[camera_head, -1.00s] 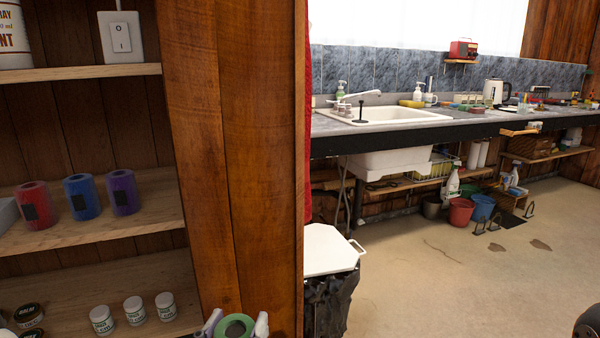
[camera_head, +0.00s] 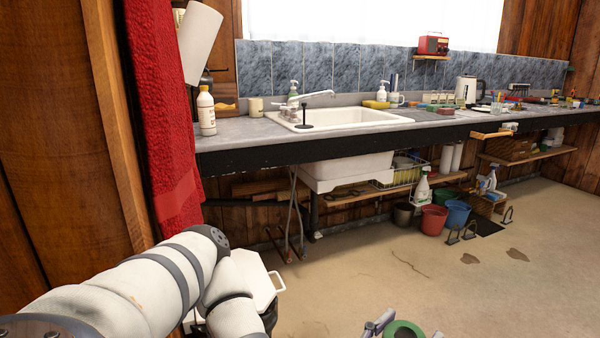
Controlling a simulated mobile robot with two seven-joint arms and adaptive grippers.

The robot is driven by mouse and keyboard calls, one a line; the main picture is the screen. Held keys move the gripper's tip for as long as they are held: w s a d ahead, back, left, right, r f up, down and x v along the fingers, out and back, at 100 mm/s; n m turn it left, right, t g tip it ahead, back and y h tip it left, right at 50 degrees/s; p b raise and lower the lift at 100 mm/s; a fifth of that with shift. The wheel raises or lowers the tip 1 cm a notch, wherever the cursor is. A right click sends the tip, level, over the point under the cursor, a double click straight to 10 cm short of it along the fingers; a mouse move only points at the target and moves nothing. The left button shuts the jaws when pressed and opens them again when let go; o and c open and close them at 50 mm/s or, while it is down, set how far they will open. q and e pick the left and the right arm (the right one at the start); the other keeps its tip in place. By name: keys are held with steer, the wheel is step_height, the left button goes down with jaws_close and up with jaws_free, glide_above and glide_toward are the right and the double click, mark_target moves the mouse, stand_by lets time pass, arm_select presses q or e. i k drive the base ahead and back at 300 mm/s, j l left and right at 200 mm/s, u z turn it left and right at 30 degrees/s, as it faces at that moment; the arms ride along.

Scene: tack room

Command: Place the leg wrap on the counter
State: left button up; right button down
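A green leg wrap (camera_head: 391,328), a roll with a dark round core, shows at the bottom edge of the head view. The fingers of my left gripper (camera_head: 405,330) are on either side of it and shut on it; the lower part of the wrap is cut off by the frame. My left arm comes in from the left, bends, and drops out of the frame. The grey counter (camera_head: 240,130) runs along the back wall, beyond the gripper. My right gripper is out of view.
The counter holds a sink (camera_head: 340,118), a white bottle (camera_head: 206,112) at its left end and a kettle (camera_head: 466,91). A red towel (camera_head: 165,120) hangs at the left. Buckets (camera_head: 433,219) stand below. A white-lidded bin (camera_head: 268,283) is partly behind my arm. Open floor lies ahead.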

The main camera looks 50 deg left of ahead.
mark_target(242, 131)
steer(key=i+u, duration=0.25)
steer(key=i, duration=0.15)
steer(key=i+l+u, duration=0.5)
steer(key=i, duration=0.25)
steer(key=i+j+u, duration=0.1)
steer(key=i+u, duration=0.55)
steer(key=u, duration=0.15)
steer(key=i+l+u, duration=0.15)
steer(key=i+u, duration=0.25)
steer(key=k, duration=0.1)
